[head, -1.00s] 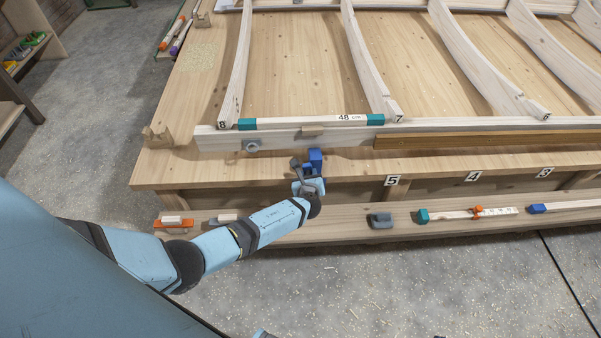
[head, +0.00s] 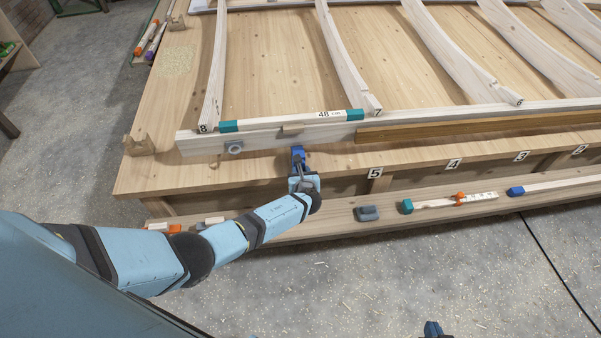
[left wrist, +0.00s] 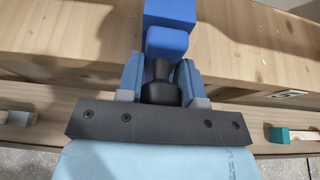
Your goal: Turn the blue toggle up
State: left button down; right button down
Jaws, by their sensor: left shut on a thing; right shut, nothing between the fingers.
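The blue toggle (head: 297,152) sits at the front edge of the wooden bench, below the long pale rail. In the left wrist view it shows as blue blocks (left wrist: 170,12) with a black knob-like part (left wrist: 160,85) below them. My left gripper (left wrist: 160,78) has its two blue fingers on either side of this black part and is shut on it. In the head view my left gripper (head: 302,178) is at the toggle, its fingertips partly hidden by the wrist. My right gripper (head: 433,329) shows at the bottom edge, shut and empty, away from the bench.
Curved pale ribs (head: 345,55) and a teal-ended 48 cm stick (head: 292,120) lie above the toggle. A lower shelf (head: 335,222) holds a grey block (head: 366,213), a teal-ended stick (head: 407,206) and an orange-ended item (head: 160,227).

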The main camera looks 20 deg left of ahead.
pick_arm(q)
jog(key=c, duration=0.8)
grip_release()
jog(key=shift+w+d, duration=0.1)
jog(key=shift+s+d+r, duration=0.15)
jog(key=shift+s, duration=0.2)
jog(key=p+v, duration=0.1)
jog(key=v, duration=1.2)
jog(key=shift+p, duration=0.3)
